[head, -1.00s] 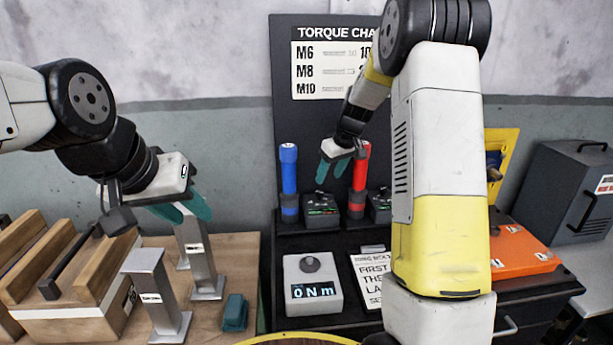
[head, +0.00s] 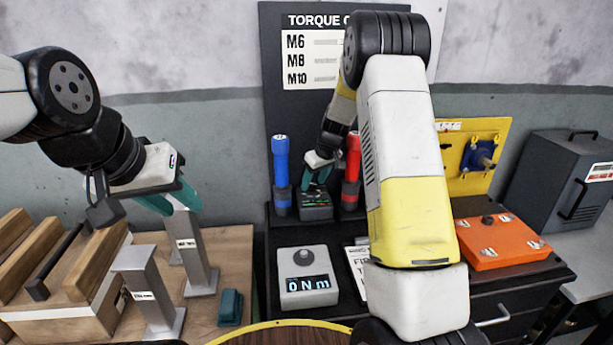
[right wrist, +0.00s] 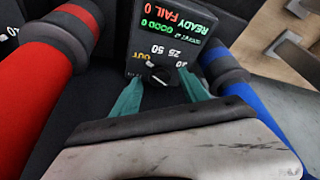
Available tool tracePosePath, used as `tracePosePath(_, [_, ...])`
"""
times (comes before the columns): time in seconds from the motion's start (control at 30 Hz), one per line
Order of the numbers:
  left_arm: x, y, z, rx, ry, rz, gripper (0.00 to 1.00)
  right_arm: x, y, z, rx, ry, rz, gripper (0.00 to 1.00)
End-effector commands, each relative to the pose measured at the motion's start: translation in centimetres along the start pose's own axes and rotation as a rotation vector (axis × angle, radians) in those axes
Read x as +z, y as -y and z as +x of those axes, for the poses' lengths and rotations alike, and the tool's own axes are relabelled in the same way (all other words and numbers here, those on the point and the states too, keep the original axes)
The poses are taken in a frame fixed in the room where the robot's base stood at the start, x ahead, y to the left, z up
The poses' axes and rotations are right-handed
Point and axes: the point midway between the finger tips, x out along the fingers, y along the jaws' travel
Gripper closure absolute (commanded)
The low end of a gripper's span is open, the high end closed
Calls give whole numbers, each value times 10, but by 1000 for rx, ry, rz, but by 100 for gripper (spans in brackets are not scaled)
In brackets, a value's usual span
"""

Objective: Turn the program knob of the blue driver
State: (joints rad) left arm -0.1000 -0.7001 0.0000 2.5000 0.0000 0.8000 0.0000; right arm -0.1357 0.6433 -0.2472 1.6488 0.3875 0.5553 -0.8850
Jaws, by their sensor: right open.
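The blue driver (head: 281,165) stands upright at the back of the black bench top. Its small dark control box (head: 316,205) stands just right of it. In the right wrist view the box (right wrist: 150,55) has a lit screen with READY, GOOD and FAIL. Below the screen is the program knob (right wrist: 159,74), small and dark with a pale mark, among printed numbers. My right gripper (head: 315,183) is open at the box; in the wrist view its teal fingertips (right wrist: 160,82) lie either side of the knob. Contact cannot be told. My left gripper (head: 172,207) hangs by the grey posts.
A red driver (head: 352,170) stands close right of the box. A torque meter (head: 304,285) reading 0 N m stands in front. Grey posts (head: 147,300) and a wooden block (head: 70,290) stand at left. An orange case (head: 500,245) lies at right.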

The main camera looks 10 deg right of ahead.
Motion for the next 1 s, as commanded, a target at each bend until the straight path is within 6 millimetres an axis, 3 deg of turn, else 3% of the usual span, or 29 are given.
tracePosePath(0.07, [0, 0, 0, 0, 0, 0, 64, 0, 0, 0, 0, 0, 0, 48])
tracePosePath(0.33, [0, 0, 0, 0, 0, 0, 64, 0, 0, 0, 0, 0, 0, 100])
tracePosePath(0.67, [0, 0, 0, 0, 0, 0, 64, 0, 1, 0, 12, 2, 30, 100])
tracePosePath(1.0, [0, 0, 0, 0, 0, 0, 64, 0, 4, 0, 94, 2, 224, 100])
